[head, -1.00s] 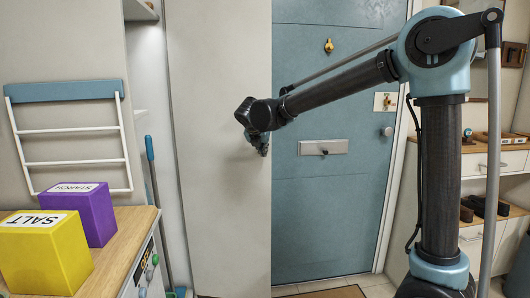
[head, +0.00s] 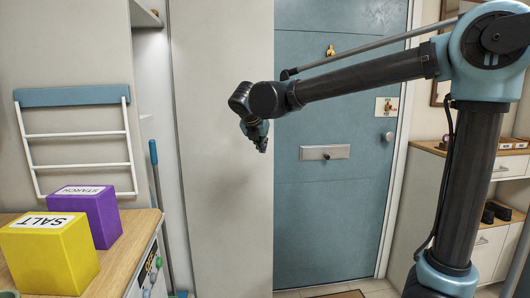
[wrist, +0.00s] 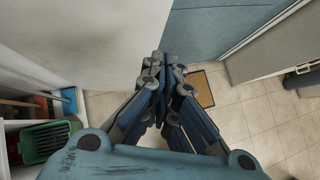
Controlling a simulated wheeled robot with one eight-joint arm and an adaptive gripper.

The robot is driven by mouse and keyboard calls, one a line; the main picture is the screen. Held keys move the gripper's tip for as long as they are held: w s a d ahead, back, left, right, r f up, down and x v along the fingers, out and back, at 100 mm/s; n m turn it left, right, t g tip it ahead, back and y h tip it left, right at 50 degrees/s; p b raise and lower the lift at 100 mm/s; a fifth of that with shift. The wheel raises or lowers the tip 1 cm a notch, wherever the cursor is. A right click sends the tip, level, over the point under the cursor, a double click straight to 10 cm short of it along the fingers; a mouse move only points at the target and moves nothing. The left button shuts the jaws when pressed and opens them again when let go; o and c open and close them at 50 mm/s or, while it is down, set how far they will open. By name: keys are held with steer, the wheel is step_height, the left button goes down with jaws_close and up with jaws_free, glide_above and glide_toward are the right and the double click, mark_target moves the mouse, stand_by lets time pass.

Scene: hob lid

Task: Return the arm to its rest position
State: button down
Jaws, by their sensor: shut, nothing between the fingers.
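My gripper (head: 260,143) hangs at the end of my arm in the head view, pointing down in free air in front of the pale wall panel. In the wrist view my gripper (wrist: 166,62) has its fingers drawn together, with nothing between them. The arm reaches from the right side of the head view toward the middle, with the forearm sloping slightly down to the wrist. No lid or hob can be made out in these frames.
A yellow salt box (head: 52,258) and a purple starch box (head: 88,214) stand on the wooden counter at left. A blue door (head: 330,230) is behind my arm. A green crate (wrist: 45,140) and a doormat (wrist: 200,90) are on the floor.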

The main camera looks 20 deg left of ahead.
steer(key=d+f+m+g+h, duration=0.1)
steer(key=d+f+m, duration=0.3)
steer(key=d, duration=0.7)
steer(key=d+f+m+g+h, duration=0.1)
steer(key=d+f+m+g, duration=0.1)
steer(key=d+m, duration=0.75)
steer(key=d+f+m+g, duration=0.1)
steer(key=d+f+m, duration=0.2)
steer(key=d, duration=1.1)
steer(key=s+d+f+m+g+y, duration=0.1)
steer(key=s+d+f+m+g, duration=0.1)
steer(key=s+d+f+m, duration=1.4)
step_height(320, 180, down, 2)
steer(key=s+m, duration=0.2)
steer(key=m, duration=0.2)
steer(key=shift+s+d+f+g, duration=0.15)
steer(key=shift+d+f+g, duration=0.05)
steer(key=shift+d+g, duration=0.2)
